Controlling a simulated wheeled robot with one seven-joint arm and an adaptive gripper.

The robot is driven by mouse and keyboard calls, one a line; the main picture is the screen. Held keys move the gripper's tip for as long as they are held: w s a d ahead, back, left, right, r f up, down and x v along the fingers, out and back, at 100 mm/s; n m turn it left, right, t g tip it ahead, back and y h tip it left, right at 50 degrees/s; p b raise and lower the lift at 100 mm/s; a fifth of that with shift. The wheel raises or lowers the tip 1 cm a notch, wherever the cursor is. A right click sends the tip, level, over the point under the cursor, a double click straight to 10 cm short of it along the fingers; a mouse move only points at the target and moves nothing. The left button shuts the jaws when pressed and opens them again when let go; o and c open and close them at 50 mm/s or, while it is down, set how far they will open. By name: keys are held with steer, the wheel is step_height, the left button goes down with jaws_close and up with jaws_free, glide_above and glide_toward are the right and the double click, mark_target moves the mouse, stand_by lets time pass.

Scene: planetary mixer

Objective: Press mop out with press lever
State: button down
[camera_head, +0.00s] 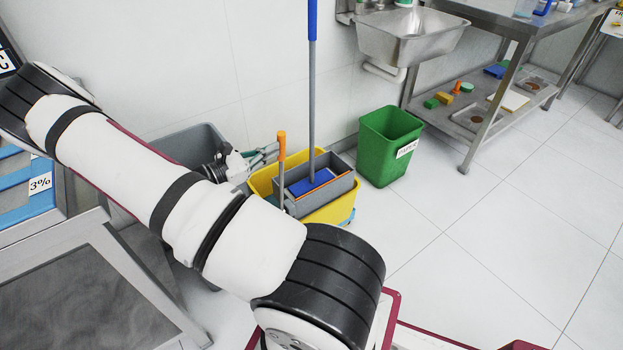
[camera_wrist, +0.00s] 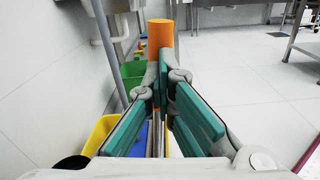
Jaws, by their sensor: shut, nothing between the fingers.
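The press lever (camera_head: 281,147) has an orange grip and stands upright at the left side of the grey press (camera_head: 340,187). The press sits on the yellow bucket (camera_head: 262,182). The mop (camera_head: 312,100) stands with its blue head (camera_head: 310,184) in the press. My gripper (camera_head: 272,150) is just left of the orange grip, its teal fingers shut and empty. In the wrist view, the orange grip (camera_wrist: 160,35) shows straight beyond the fingertips (camera_wrist: 164,72). I cannot tell whether they touch it. The fingers hide part of the lever's lower shaft there.
A green bin (camera_head: 385,150) stands right of the bucket, under a steel sink (camera_head: 415,38). A grey bin (camera_head: 185,145) is behind my arm at left. A steel table (camera_head: 480,120) is at back right. The tiled floor (camera_head: 500,220) at right is clear.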

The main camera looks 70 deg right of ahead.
steer(key=shift+w+d+r+n+g+b, duration=0.15)
steer(key=shift+w+d, duration=0.1)
steer(key=shift+d, duration=0.25)
steer(key=shift+w+d+r+n+g+b, duration=0.1)
steer(key=shift+w+d+n, duration=0.15)
steer(key=shift+d, duration=0.25)
steer(key=shift+w+d+r+n+g+b, duration=0.1)
steer(key=shift+w+d, duration=0.15)
steer(key=shift+d, duration=0.25)
steer(key=c, duration=1.5)
jaws_free()
steer(key=shift+o, duration=0.3)
steer(key=shift+d+r, duration=0.1)
steer(key=shift+d, duration=0.05)
steer(key=shift+w+a, duration=0.25)
steer(key=shift+w, duration=0.05)
steer(key=v, duration=0.6)
